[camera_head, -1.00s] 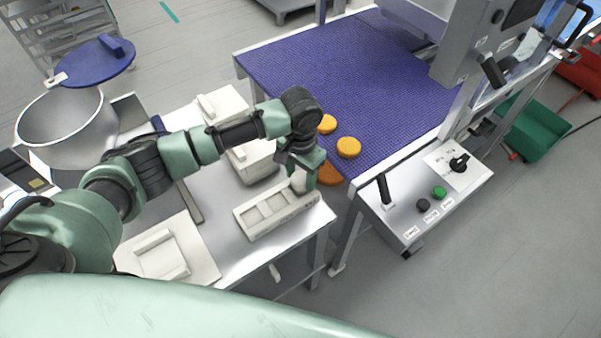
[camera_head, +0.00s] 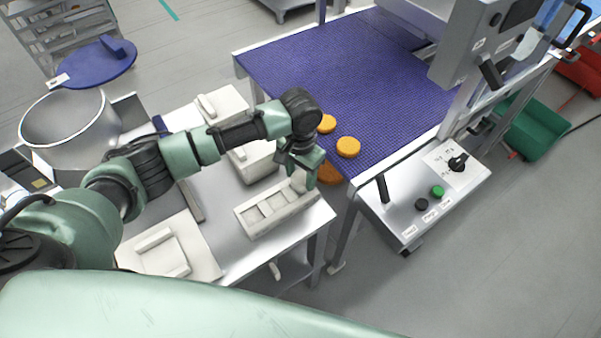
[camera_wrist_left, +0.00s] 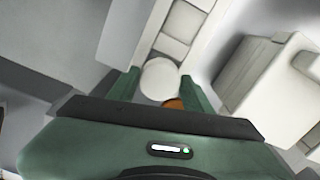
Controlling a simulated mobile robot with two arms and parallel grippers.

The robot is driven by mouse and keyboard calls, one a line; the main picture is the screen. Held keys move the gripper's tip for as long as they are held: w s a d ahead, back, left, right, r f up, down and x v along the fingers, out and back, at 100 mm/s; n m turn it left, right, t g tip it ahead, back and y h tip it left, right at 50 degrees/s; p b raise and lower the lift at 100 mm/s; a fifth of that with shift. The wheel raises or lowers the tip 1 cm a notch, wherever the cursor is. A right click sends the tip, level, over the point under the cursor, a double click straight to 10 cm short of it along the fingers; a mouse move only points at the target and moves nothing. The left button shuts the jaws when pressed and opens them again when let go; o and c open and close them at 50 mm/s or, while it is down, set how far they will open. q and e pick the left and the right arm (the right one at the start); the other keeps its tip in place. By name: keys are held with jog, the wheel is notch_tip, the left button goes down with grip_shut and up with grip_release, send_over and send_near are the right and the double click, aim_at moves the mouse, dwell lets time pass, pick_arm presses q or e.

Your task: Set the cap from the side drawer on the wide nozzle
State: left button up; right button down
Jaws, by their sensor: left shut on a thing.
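My left gripper (camera_head: 302,180) is over the right end of a pale tray with square compartments (camera_head: 262,226), near the table's right edge. It is shut on a pale round piece (camera_wrist_left: 160,78), which sits between the two green fingers in the left wrist view. I cannot tell from its top whether this piece is the cap or a nozzle. The compartments (camera_wrist_left: 172,47) run away just beyond it. No drawer can be made out clearly. My right gripper is not in view.
Orange rounds (camera_head: 348,147) lie on the blue belt (camera_head: 330,75), with another low beside my gripper. Pale blocks (camera_head: 258,163) stand behind the tray. A steel pot (camera_head: 68,135) is at left. A control box (camera_head: 425,200) stands right of the table.

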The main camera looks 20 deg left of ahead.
pick_arm(q)
jog(key=shift+f, duration=0.2)
dwell(0.7)
jog(key=o, duration=1.9)
notch_tip(320, 180, up, 7)
jog(key=p, duration=0.9)
jog(key=shift+f, duration=0.1)
